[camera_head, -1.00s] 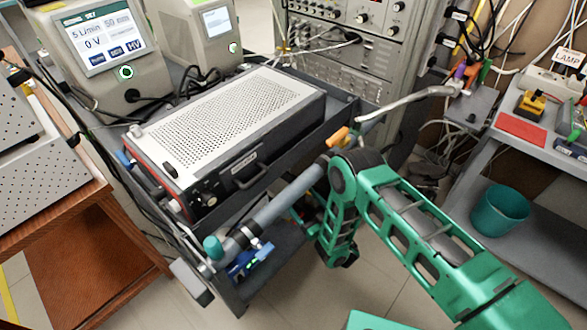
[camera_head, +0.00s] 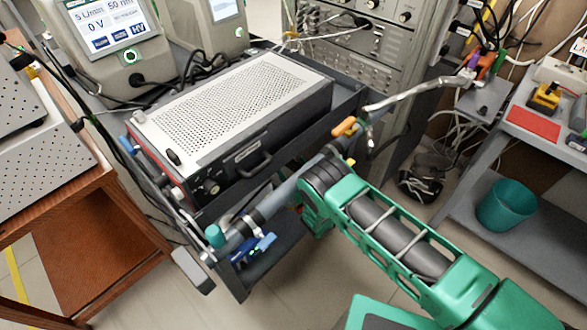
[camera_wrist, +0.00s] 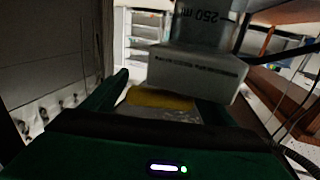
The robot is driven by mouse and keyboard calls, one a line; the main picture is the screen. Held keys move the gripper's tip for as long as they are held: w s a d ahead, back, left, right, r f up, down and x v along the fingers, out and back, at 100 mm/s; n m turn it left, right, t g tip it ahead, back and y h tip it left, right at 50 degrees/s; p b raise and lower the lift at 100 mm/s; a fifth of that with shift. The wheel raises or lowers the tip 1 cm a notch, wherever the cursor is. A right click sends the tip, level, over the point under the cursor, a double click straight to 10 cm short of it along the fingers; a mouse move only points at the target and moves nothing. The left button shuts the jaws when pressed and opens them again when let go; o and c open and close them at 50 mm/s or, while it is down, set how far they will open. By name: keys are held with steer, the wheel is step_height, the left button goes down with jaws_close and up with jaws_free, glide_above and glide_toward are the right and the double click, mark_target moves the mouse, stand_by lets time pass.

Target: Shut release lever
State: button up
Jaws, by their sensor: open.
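My gripper (camera_wrist: 164,92) shows in the wrist view, with its two dark green fingers apart. A yellow piece (camera_wrist: 160,98) lies between or just beyond the fingers; I cannot tell whether they touch it. An orange lever-like handle (camera_head: 345,127) stands at the far end of the grey pipe (camera_head: 270,205) along the cart's side. No label marks a release lever, and I cannot tell whether the yellow piece is this handle.
A grey block with small print (camera_wrist: 198,74) hangs close beyond the fingers, under a part marked 250 ml. The cart (camera_head: 238,282) carries a perforated instrument (camera_head: 230,105). A teal bin (camera_head: 503,207) stands on the right shelf.

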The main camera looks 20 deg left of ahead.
steer(key=c, duration=1)
steer(key=shift+c, duration=0.2)
steer(key=shift+a, duration=0.1)
steer(key=shift+s+a+n+g+y, duration=0.1)
steer(key=shift+a+n+g+y, duration=0.15)
steer(key=shift+n+g+y, duration=0.55)
steer(key=shift+s+a+n+g+y, duration=0.1)
steer(key=shift+a+n+g+y, duration=0.25)
steer(key=shift+n+g, duration=0.7)
steer(key=shift+d+g, duration=0.1)
steer(key=shift+g, duration=0.15)
steer(key=shift+m, duration=0.25)
steer(key=o, duration=1)
steer(key=shift+o, duration=0.2)
